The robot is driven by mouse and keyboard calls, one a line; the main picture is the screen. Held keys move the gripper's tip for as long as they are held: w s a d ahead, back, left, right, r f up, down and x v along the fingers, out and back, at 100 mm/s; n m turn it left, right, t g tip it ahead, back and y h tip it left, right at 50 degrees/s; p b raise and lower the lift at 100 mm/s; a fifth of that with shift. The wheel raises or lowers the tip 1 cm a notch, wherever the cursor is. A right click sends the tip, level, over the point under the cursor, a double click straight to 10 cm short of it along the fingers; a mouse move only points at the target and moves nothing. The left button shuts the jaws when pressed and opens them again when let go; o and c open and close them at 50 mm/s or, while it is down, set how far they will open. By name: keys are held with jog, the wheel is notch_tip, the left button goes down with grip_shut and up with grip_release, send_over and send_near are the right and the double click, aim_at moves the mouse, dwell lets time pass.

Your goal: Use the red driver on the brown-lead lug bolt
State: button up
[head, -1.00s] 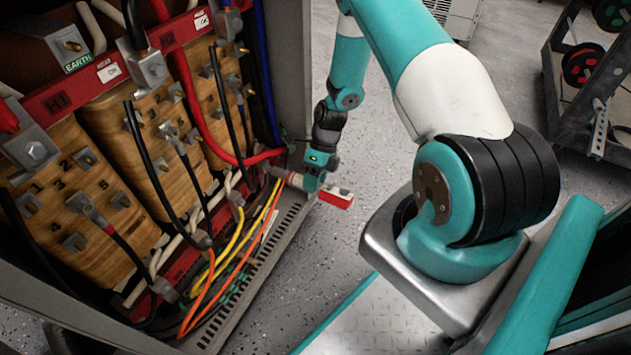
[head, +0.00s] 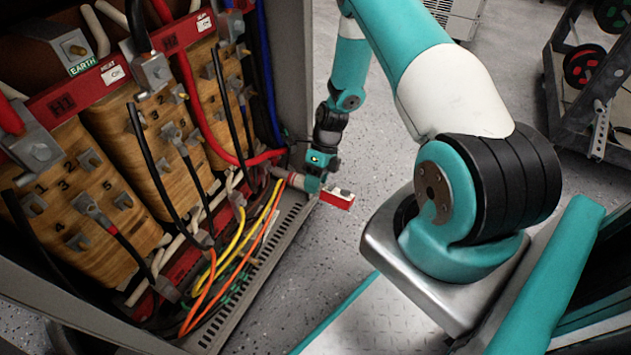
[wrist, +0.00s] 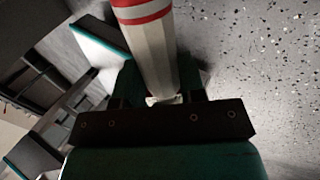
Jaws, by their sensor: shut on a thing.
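The red driver (head: 338,199) is in my gripper (head: 312,183), at the lower right edge of the open cabinet. Its red and white body sticks out to the right, over the floor. In the wrist view the driver's pale barrel with red bands (wrist: 148,38) runs up from between the jaws of my gripper (wrist: 155,88), which are shut on it. The driver's working tip cannot be made out. I cannot pick out a brown lead or its lug bolt for certain; several lugs and cables crowd the cabinet's lower part.
The cabinet holds wooden coil blocks (head: 68,190) with numbered terminals and red bars (head: 62,104). Yellow and orange wires (head: 205,292) run along its perforated bottom rail (head: 262,262). The cabinet's grey side wall (head: 287,70) stands beside my forearm. A cart (head: 590,85) is far right. Floor between is open.

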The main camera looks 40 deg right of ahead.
jog(key=shift+w+a, duration=0.3)
jog(key=shift+w, duration=0.5)
jog(key=shift+w+p, duration=0.35)
jog(key=shift+p, duration=0.3)
dwell(3.0)
jog(key=shift+s+d+p, duration=0.25)
jog(key=shift+s+p, duration=0.15)
jog(key=shift+s, duration=0.35)
jog(key=shift+s+d+p, duration=0.2)
jog(key=shift+s+p, duration=0.2)
jog(key=shift+s, duration=0.3)
jog(key=shift+s+d+p, duration=0.25)
jog(key=shift+s+p, duration=0.15)
jog(key=shift+s, duration=0.35)
